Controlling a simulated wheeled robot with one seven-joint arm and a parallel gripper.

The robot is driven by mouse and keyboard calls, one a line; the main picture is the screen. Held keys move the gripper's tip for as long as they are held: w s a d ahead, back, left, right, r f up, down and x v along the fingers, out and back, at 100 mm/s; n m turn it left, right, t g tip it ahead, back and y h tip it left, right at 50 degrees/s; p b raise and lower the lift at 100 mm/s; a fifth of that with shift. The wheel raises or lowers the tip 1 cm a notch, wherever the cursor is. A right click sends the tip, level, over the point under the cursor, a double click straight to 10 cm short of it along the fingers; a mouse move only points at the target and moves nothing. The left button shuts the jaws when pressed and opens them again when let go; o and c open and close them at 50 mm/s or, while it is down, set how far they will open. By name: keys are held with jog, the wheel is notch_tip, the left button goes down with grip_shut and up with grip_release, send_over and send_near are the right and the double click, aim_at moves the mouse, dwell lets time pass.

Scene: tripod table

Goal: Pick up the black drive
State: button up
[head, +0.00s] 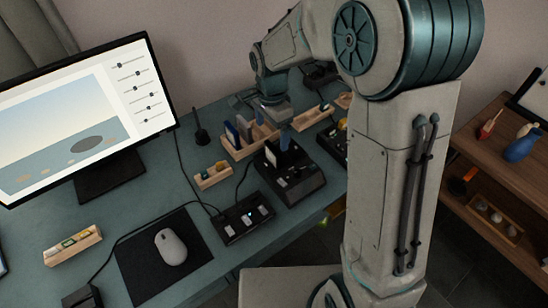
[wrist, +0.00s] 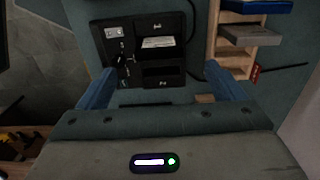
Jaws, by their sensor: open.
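A dark drive with a pale label (head: 271,154) appears to stand upright in the black dock (head: 302,186); I cannot be sure it is the black drive. In the wrist view the dock (wrist: 112,55) lies ahead between my fingers, with a pale-labelled piece (wrist: 157,42) in its upper slot and a dark lower slot. My gripper (head: 272,128) is above the dock, pointing down. In the wrist view its two blue fingers (wrist: 160,76) are wide apart with nothing between them. My arm hides part of the desk behind.
A wooden rack (head: 238,153) holding blue and grey drives stands left of the dock. In front are a small black box with buttons (head: 240,218) and a mouse (head: 171,247) on a dark pad. A monitor (head: 85,115) stands left. Cables cross the desk.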

aim_at(273, 148)
notch_tip(273, 148, down, 10)
jog(key=shift+d+r+p, duration=0.1)
jog(key=shift+d+p, duration=0.05)
jog(key=shift+p, duration=0.3)
jog(key=c, duration=1.2)
jog(key=shift+c, duration=0.2)
